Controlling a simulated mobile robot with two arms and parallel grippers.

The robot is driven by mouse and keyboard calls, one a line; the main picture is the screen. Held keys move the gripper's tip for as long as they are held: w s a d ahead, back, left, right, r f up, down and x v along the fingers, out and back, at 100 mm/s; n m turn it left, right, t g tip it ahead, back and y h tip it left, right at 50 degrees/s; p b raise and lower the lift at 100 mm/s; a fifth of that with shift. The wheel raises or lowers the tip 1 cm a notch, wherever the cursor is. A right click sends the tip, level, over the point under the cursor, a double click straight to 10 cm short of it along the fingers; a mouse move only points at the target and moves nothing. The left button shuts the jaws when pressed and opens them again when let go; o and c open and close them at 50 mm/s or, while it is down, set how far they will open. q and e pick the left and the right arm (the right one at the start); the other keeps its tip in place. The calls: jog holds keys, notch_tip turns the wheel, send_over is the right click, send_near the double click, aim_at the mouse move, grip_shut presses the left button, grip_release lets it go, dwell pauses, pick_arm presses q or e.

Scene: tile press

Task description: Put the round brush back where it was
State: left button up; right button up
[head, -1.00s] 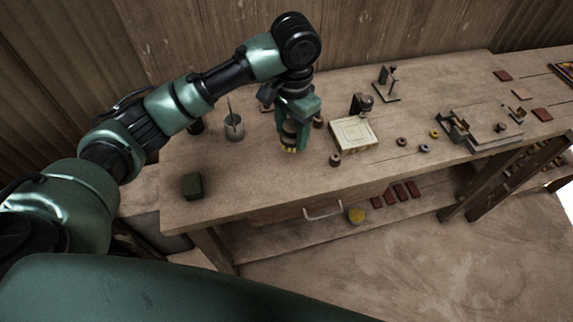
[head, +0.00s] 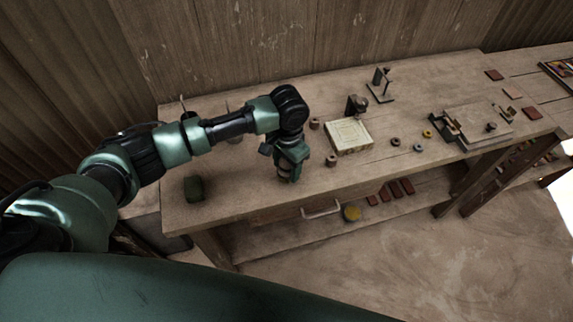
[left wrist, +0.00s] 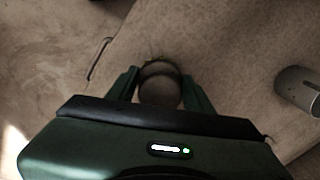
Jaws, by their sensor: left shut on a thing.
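My left gripper (head: 286,177) is over the front part of the workbench, near its front edge. In the left wrist view its two fingers (left wrist: 160,88) are shut on a round, dark-rimmed thing (left wrist: 160,86), which looks like the round brush. Its bristle end is hidden, and I cannot tell whether it touches the bench. A grey metal cup (left wrist: 296,92) stands on the bench to the right in the left wrist view. In the head view my arm mostly covers that cup. My right gripper is not in view.
A pale square block (head: 349,136) lies right of the gripper, with small rings around it. A dark green block (head: 194,188) sits at the bench's left front. A drawer handle (head: 322,212) juts below the front edge. The bench between green block and gripper is clear.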

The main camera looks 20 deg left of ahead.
pick_arm(q)
jog(key=shift+f, duration=0.1)
jog(key=o, duration=1.3)
notch_tip(320, 180, up, 12)
jog(key=shift+d+r+b, duration=0.1)
jog(key=shift+r+b, duration=0.05)
jog(key=shift+b, duration=0.85)
